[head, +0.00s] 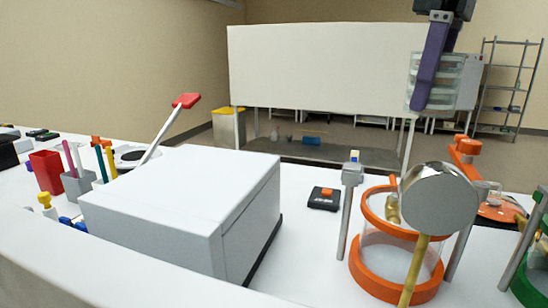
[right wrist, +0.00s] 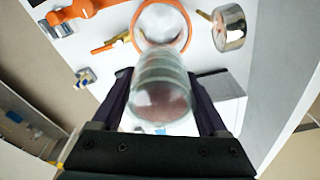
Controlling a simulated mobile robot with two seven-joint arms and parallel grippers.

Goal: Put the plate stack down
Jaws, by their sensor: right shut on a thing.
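The plate stack (head: 447,82) is a column of clear, ribbed plates at the upper right of the head view. My right gripper (head: 421,103) comes down from above with purple fingers and is shut on the stack. It holds the stack upright in the air, apart from the bench top. In the right wrist view the stack (right wrist: 162,85) stands between the two purple fingers, and its far end overlaps an orange-rimmed vessel. The far finger is mostly hidden in the head view. My left gripper is not in view.
The white bench (head: 300,235) carries a large white box (head: 170,210), a small black device (head: 324,198) and the orange-rimmed clear vessel (head: 376,282). A round metal piece (head: 440,198) with a brass handle rises before the vessel. Bench around the black device is clear.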

